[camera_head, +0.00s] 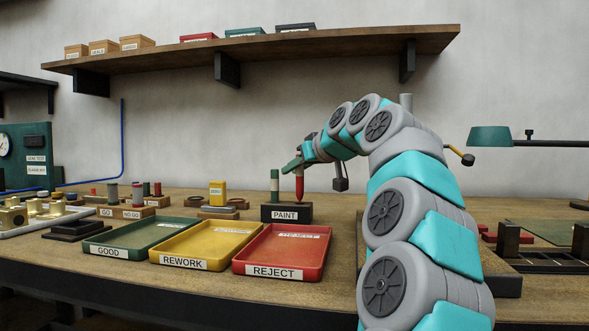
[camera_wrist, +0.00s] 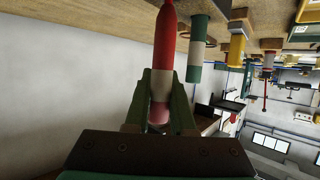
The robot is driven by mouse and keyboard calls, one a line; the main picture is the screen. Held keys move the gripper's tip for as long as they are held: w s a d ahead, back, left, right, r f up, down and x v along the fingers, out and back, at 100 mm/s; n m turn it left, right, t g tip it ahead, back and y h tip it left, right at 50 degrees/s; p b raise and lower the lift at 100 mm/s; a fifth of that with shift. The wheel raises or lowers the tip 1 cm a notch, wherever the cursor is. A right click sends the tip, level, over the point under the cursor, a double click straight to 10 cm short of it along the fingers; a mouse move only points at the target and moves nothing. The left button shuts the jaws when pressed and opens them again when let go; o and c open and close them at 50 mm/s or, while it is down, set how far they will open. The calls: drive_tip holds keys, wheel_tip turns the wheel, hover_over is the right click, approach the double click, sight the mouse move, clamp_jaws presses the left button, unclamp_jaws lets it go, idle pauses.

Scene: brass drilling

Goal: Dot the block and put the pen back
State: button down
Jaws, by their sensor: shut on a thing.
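My gripper (camera_head: 296,166) is shut on the red paint pen (camera_head: 299,187), around its pale band, in the head view. The same pen (camera_wrist: 165,40) is upside down in the wrist view between my gripper's fingers (camera_wrist: 160,85). The pen is upright, with its lower end at the top of the black PAINT holder (camera_head: 287,214). I cannot tell whether it is seated in the holder or just above it. A green-and-white pen (camera_head: 275,184) stands in the holder to the left and also shows in the wrist view (camera_wrist: 195,55). Brass blocks (camera_head: 13,217) sit at the far left; any dot is too small to tell.
Green GOOD (camera_head: 100,251), yellow REWORK (camera_head: 180,263) and red REJECT (camera_head: 268,271) trays stand in front of the holder. Gauges on a GO / NO GO stand (camera_head: 121,213) and a yellow device (camera_head: 217,193) are behind them. A lamp (camera_head: 490,137) is at the right.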

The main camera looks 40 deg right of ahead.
drive_tip(key=shift+f+b, duration=1.35)
drive_tip(key=shift+f, duration=0.45)
idle(3.0)
drive_tip(key=shift+d+f, duration=0.1)
drive_tip(key=shift+f, duration=0.1)
idle(0.8)
drive_tip(key=shift+c, duration=1.4)
unclamp_jaws()
drive_tip(key=shift+s+r+p, duration=0.1)
drive_tip(key=shift+r+p, duration=0.4)
drive_tip(key=shift+r, duration=0.25)
drive_tip(key=shift+d+r+p, duration=0.15)
drive_tip(key=shift+r+p, duration=0.5)
drive_tip(key=shift+r, duration=0.15)
drive_tip(key=shift+r+p, duration=1.65)
drive_tip(key=shift+r, duration=0.5)
